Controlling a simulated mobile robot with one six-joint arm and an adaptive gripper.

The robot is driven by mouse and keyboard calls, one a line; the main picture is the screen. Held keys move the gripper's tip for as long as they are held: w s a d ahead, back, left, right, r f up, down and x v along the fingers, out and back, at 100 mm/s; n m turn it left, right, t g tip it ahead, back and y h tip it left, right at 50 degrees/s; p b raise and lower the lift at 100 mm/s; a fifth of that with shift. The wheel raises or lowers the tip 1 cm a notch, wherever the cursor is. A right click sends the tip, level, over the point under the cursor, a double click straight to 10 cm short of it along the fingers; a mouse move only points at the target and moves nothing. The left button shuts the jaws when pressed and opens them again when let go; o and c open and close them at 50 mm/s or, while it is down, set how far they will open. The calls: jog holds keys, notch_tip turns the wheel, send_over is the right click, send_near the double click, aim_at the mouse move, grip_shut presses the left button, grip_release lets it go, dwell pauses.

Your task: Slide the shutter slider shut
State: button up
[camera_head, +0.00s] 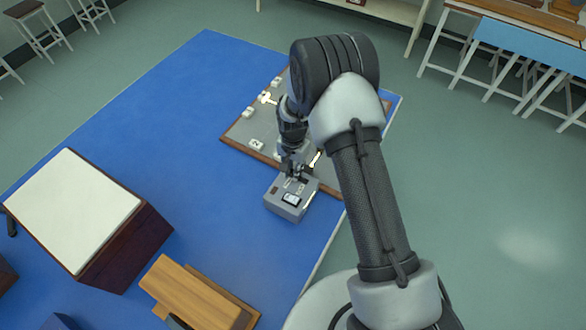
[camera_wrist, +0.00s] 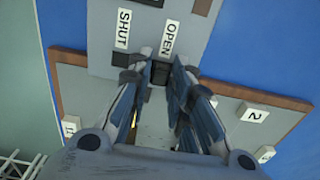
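The grey shutter box (camera_head: 284,207) sits near the front edge of the blue mat, with a grey top in the wrist view (camera_wrist: 88,50). Its top carries a SHUT label (camera_wrist: 123,28) on the left and an OPEN label (camera_wrist: 169,38) on the right. A small dark block, seemingly the shutter slider (camera_wrist: 160,70), shows below the OPEN label. My gripper (camera_wrist: 160,76) points at the box, its two fingertips on either side of this block with a narrow gap. I cannot tell whether they touch it. In the head view, my gripper (camera_head: 294,174) is over the box's far edge.
A wood-framed board (camera_head: 240,130) with numbered tags lies beside the box, under my arm. A wooden block (camera_head: 190,292) and a large dark box with a cream top (camera_head: 75,205) stand to the left. The blue mat (camera_head: 185,130) is clear between them.

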aim_at(306, 182)
grip_shut()
jog(key=s+d, duration=0.1)
jog(key=d, duration=0.1)
jog(key=s+d, duration=0.1)
jog(key=d, duration=0.1)
jog(key=shift+s, duration=0.45)
jog(key=shift+o, duration=2.2)
grip_release()
jog(key=shift+d, duration=0.2)
jog(key=shift+o, duration=0.4)
jog(key=shift+a, duration=0.1)
